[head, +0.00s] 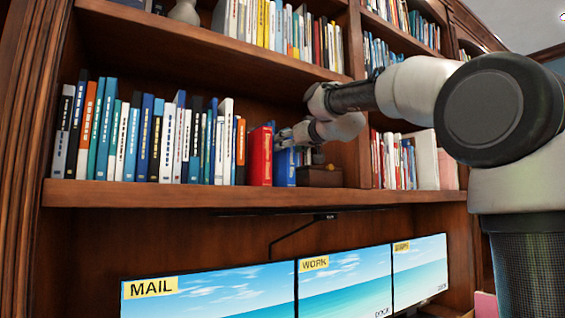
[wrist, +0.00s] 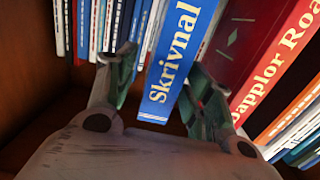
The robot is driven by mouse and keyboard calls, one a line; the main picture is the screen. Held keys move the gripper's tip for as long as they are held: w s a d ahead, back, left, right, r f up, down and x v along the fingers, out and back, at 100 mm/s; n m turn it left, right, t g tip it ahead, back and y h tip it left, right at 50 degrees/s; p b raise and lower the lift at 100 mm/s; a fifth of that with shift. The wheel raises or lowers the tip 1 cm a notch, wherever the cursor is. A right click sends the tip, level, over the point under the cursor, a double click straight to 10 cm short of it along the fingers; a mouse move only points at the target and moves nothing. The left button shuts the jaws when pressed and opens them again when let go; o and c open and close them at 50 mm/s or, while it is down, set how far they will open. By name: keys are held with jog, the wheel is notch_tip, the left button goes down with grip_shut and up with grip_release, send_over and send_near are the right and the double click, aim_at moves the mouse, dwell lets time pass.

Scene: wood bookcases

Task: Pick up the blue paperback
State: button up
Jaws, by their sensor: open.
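The blue paperback (head: 284,170) stands on the middle shelf, just right of a thick red book (head: 260,156). In the wrist view the blue paperback (wrist: 178,55) shows white lettering reading "Skrivnal" and looks tilted in the picture. My gripper (head: 283,138) is in front of the upper part of the blue paperback. In the wrist view my gripper (wrist: 162,65) is open, with one finger on each side of the blue spine. I cannot tell whether either finger touches the book. My gripper hides part of its top in the head view.
A long row of books (head: 155,140) fills the shelf left of the red book. A small brown box (head: 319,177) stands close to the right of the blue paperback. The shelf above (head: 200,45) and a wooden upright (head: 358,100) bound the space. Monitors (head: 210,292) are below.

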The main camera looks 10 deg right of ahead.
jog(key=x, duration=0.4)
jog(key=shift+f, duration=0.2)
grip_shut()
jog(key=shift+r, duration=0.1)
